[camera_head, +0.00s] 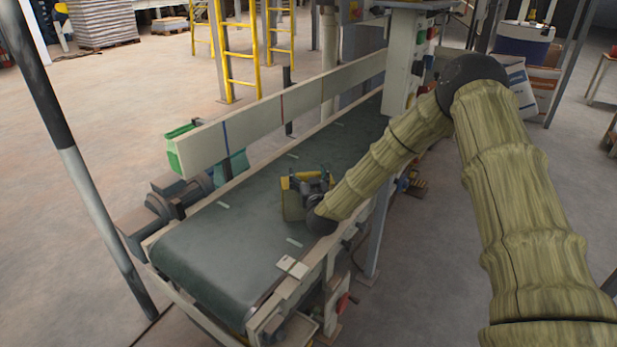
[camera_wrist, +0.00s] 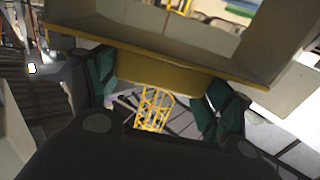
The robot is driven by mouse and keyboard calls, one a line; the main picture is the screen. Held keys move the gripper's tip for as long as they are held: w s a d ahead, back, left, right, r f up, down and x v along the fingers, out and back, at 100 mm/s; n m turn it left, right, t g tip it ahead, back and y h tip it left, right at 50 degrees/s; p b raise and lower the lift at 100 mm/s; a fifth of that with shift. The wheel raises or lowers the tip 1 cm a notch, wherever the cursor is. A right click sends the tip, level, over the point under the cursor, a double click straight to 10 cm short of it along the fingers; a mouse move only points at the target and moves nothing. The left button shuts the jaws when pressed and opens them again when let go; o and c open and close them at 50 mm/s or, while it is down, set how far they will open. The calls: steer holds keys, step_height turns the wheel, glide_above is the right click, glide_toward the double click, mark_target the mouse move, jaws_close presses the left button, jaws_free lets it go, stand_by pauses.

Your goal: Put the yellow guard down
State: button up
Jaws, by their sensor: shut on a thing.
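The yellow guard (camera_head: 291,183) is in my gripper (camera_head: 318,183) over the dark green conveyor belt (camera_head: 220,250). In the wrist view the guard (camera_wrist: 165,72) spans the gap between the two dark green fingers of my gripper (camera_wrist: 168,92), and the fingers press on it from either side. It has a yellow edge and a paler, box-like body. In the head view my gripper hides part of the guard. I cannot tell whether the guard touches the belt.
A pale side board (camera_head: 270,112) runs along the belt's far side. A small pale plate (camera_head: 292,267) sits on the near rail. The belt's front end is clear. A grey post (camera_head: 85,190) stands at left, and yellow ladders (camera_head: 240,62) stand behind.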

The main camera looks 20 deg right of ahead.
steer(key=shift+f, duration=0.1)
steer(key=o, duration=1.3)
steer(key=s+a, duration=0.1)
steer(key=s, duration=1.1)
steer(key=shift+a+p, duration=0.25)
steer(key=shift+p, duration=0.2)
